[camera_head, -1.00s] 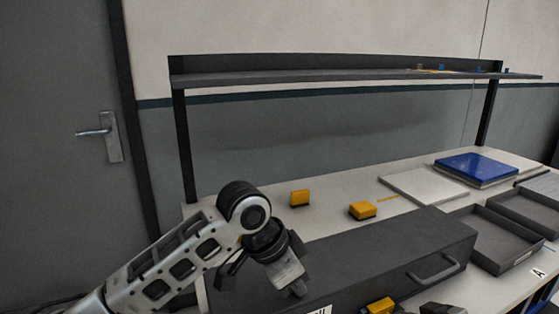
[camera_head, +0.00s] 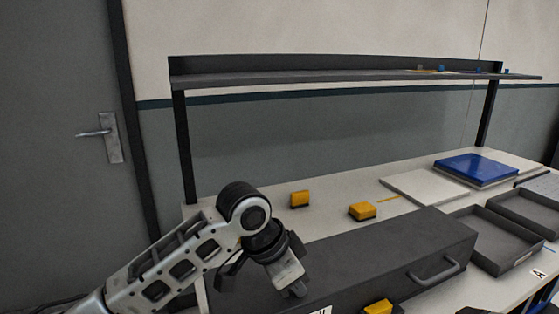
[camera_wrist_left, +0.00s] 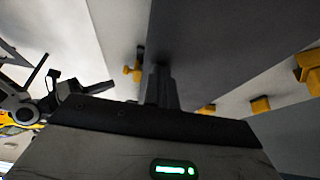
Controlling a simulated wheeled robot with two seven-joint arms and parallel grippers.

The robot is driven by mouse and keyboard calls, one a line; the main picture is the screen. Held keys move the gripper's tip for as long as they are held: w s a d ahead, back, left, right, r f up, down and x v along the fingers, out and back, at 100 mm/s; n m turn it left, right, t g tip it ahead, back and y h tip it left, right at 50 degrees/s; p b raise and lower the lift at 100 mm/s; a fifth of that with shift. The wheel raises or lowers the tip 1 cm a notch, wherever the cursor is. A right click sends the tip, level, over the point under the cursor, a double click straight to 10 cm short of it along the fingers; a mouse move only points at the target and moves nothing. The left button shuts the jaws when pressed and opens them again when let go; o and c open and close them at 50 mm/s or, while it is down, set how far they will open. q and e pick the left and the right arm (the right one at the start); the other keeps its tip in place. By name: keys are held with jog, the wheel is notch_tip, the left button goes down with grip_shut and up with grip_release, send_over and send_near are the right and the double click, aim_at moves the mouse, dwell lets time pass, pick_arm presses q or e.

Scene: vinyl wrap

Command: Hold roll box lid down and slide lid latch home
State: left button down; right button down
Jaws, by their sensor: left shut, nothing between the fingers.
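The roll box (camera_head: 385,262) is a long dark grey case with its lid down, lying along the bench front; it also fills the upper middle of the left wrist view (camera_wrist_left: 215,45). My left gripper (camera_head: 298,289) is shut and empty, pointing down at the left part of the lid. Its closed fingers (camera_wrist_left: 160,85) reach the lid in the left wrist view; whether they touch is hard to tell. A yellow latch-like piece (camera_head: 378,306) sits at the box's front side and shows in the wrist view (camera_wrist_left: 132,71). My right gripper (camera_wrist_left: 75,90) is partly in view at the wrist view's left.
Two yellow blocks (camera_head: 300,198) (camera_head: 362,210) stand behind the box. Grey trays (camera_head: 497,240), a white panel (camera_head: 420,187) and a blue slab (camera_head: 475,167) lie to the right. A shelf (camera_head: 330,76) spans above.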

pick_arm(q)
jog(key=shift+f, duration=0.1)
